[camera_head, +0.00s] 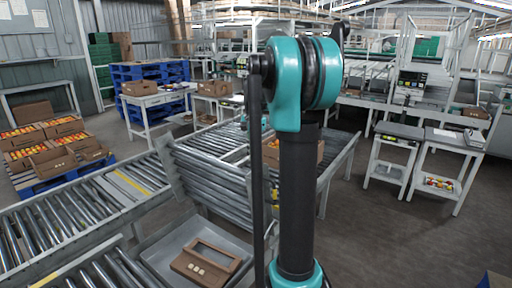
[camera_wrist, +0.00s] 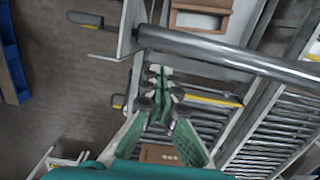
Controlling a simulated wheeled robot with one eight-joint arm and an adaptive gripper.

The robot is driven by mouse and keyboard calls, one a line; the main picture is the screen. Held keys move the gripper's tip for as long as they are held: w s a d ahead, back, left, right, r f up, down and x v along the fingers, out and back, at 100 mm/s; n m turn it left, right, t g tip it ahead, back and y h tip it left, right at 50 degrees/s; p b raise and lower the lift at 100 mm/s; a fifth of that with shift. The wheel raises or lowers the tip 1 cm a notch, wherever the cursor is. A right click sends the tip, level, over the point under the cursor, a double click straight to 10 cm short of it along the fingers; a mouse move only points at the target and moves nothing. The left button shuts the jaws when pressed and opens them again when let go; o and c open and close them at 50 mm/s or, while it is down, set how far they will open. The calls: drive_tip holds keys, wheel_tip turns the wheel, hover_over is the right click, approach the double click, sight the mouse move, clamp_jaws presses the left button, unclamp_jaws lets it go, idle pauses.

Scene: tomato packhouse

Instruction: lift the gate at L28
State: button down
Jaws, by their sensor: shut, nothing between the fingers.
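My gripper (camera_wrist: 161,88) is shut and empty in the wrist view, its green fingertips together. It appears over the roller conveyor, beside a long grey steel tube (camera_wrist: 225,54) across the top. A dark handle (camera_wrist: 86,19) sticks out left of the tube's bracket. In the head view, a section of rollers (camera_head: 212,172) stands tilted between flat conveyor runs and may be the gate. I cannot read an L28 label. My arm covers the middle of the head view and hides my gripper there. Whether my gripper touches the tube or bracket cannot be told.
A brown carton (camera_head: 205,262) lies in a grey tray at the front. A flat roller conveyor (camera_head: 75,214) runs at the left. Crates of tomatoes (camera_head: 52,130) stand on a blue pallet. Two small tables (camera_head: 440,160) stand at the right; the floor around them is clear.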

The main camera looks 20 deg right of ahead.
sight(239, 167)
drive_tip(key=shift+s+a+f, duration=0.1)
drive_tip(key=shift+s+a, duration=0.25)
drive_tip(key=shift+a, duration=0.15)
drive_tip(key=shift+t+h, duration=0.6)
drive_tip(key=shift+h, duration=0.2)
drive_tip(key=s+a, duration=0.1)
drive_tip(key=a, duration=0.1)
drive_tip(key=s+a+f, duration=0.1)
drive_tip(key=s+a, duration=0.1)
drive_tip(key=s+a+f, duration=0.1)
drive_tip(key=a, duration=0.1)
drive_tip(key=shift+s, duration=0.2)
